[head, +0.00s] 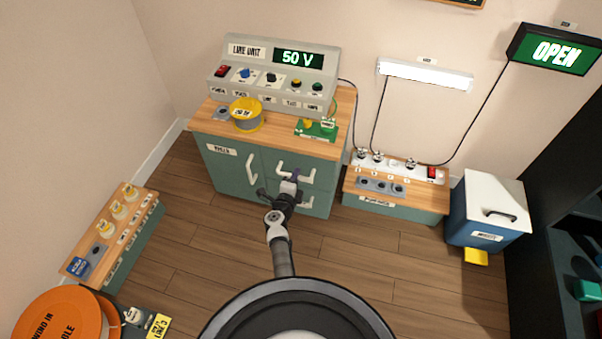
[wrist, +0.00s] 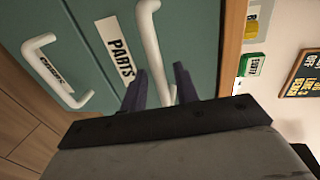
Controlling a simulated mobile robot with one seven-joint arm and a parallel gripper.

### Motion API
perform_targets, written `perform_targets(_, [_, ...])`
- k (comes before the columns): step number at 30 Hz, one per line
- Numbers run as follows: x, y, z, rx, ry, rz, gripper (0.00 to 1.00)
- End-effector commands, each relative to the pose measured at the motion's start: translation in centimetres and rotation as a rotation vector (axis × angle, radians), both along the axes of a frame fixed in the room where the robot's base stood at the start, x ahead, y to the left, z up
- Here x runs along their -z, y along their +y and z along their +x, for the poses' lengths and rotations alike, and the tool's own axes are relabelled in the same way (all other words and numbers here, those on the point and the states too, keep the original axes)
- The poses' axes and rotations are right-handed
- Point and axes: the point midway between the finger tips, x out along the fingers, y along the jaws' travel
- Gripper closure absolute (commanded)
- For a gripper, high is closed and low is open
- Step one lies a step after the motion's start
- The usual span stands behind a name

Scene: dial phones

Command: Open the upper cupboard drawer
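The green cupboard (head: 228,171) stands against the wall under a wooden top. Its right side has an upper drawer with a white bar handle (head: 309,175) and a lower drawer with a similar handle (head: 303,203). The upper drawer front looks flush, thus shut. My gripper (head: 293,180) is at the upper handle and hides part of it. In the wrist view my gripper (wrist: 160,85) has its two dark fingers apart, with the white upper handle (wrist: 147,35) passing between them beside the PARTS label (wrist: 116,47). Whether a finger touches the handle is unclear.
The lower handle also shows in the wrist view (wrist: 58,75). The cupboard's left door has a vertical handle (head: 251,169). A grey LINE UNIT (head: 275,75) and a yellow-topped tin (head: 246,115) stand on top. Wooden floor in front of the cupboard is clear except for my arm.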

Motion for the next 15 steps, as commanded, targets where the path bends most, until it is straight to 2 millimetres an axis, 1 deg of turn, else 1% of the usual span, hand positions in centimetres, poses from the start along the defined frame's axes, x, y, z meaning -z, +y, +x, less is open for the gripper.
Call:
perform_targets(14, [0.18,0.33,0.15,-0.001,0.0,0.001,0.7])
perform_targets(15, [0.18,0.32,0.15,-0.001,0.0,0.0,0.71])
